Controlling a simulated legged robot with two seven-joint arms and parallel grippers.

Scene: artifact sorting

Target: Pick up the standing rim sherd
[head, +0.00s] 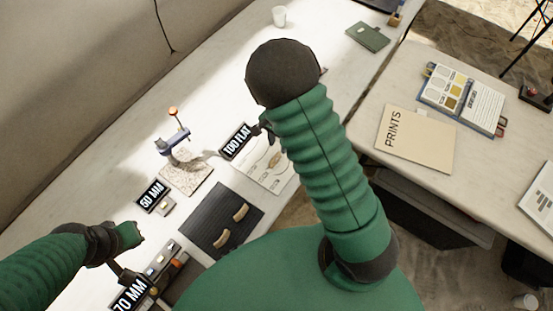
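Two tan, curved sherds, an upper one (240,212) and a lower one (222,238), rest on a dark ribbed mat (203,220) at the lower middle. I cannot tell which of them is the standing rim sherd. My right arm crosses the middle of the view and hides most of my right gripper (264,128); only a small dark part shows beside the "100 FLAT" sign, up and right of the mat. My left gripper (122,272) is at the lower left, partly seen near the "70 MM" sign, away from the sherds. Whether either gripper is open is not clear.
Signs "100 FLAT" (237,141), "50 MM" (152,195) and "70 MM" (132,293) stand on the white table. A "PRINTS" folder (414,138) lies on the right table. A white cup (279,16) stands far back.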

